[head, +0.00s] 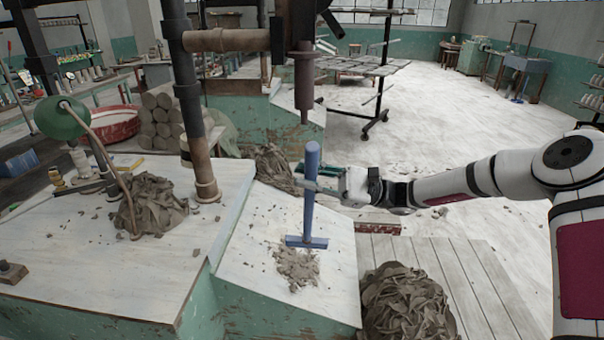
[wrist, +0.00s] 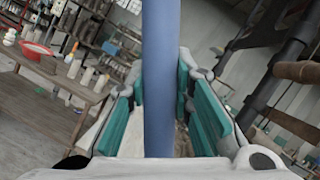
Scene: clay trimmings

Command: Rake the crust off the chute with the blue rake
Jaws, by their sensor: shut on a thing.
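The blue rake (head: 308,200) stands nearly upright over the chute, with its wide head low on the slope. My gripper (head: 332,184) is shut on the rake's handle, below its top end. In the wrist view the blue handle (wrist: 160,85) passes between the green finger pads of my gripper (wrist: 160,110). The chute (head: 255,240) is a pale sloping board on a green base. The crust (head: 296,267) is a patch of grey-brown crumbs on the chute, just below the rake head. I cannot tell whether the head touches the board.
A heap of clay trimmings (head: 405,305) lies on the slatted boards (head: 470,285) right of the chute's foot. Another heap (head: 150,203) sits on the bench (head: 70,255) at left. A vertical pipe (head: 190,110) stands by the chute. A rack (head: 375,70) stands behind on open floor.

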